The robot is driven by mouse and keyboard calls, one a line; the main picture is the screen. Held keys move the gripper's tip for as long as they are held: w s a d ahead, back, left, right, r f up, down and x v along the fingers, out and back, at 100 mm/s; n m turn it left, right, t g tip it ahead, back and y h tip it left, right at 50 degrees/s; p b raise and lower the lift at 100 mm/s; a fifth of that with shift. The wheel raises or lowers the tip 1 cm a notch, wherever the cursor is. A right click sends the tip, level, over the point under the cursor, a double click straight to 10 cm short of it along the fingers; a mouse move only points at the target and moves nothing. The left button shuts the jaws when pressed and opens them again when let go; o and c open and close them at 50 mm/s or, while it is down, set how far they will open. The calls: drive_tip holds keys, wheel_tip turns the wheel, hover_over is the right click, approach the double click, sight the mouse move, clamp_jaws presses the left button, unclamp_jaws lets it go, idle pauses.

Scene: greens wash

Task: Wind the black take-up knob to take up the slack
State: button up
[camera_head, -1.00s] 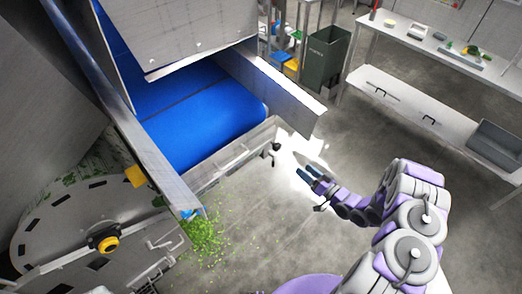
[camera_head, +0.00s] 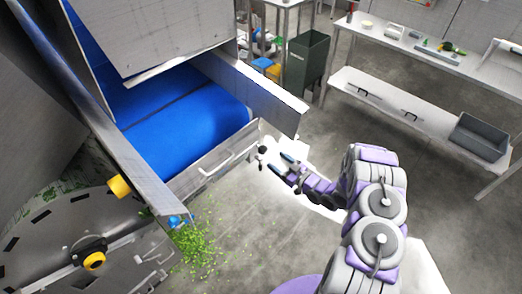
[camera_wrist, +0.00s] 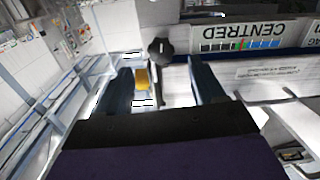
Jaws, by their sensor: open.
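The black take-up knob (camera_head: 262,150) sits at the right end of the blue belt conveyor's (camera_head: 190,132) near frame. It also shows in the wrist view as a black lobed knob (camera_wrist: 160,50) at upper centre, ahead of the gap between my fingers. My gripper (camera_head: 281,164) is open and empty, just right of the knob and apart from it. In the wrist view its dark fingers (camera_wrist: 163,72) stand either side of the knob's line. A label reading "CENTRED" (camera_wrist: 240,40), upside down, has a coloured strip beside it to the right of the knob.
A metal side plate (camera_head: 255,95) juts out above the knob. Greens (camera_head: 195,245) lie scattered on the floor beside a round slotted drum lid (camera_head: 75,245) at left. A bench (camera_head: 420,65) and a dark bin (camera_head: 304,62) stand behind. Floor right of my arm is open.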

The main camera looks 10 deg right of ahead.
sight(265, 152)
drive_tip(key=b+x, duration=0.1)
drive_tip(key=x, duration=0.9)
drive_tip(key=shift+c, duration=0.4)
drive_tip(key=c, duration=0.9)
drive_tip(key=shift+n, duration=0.8)
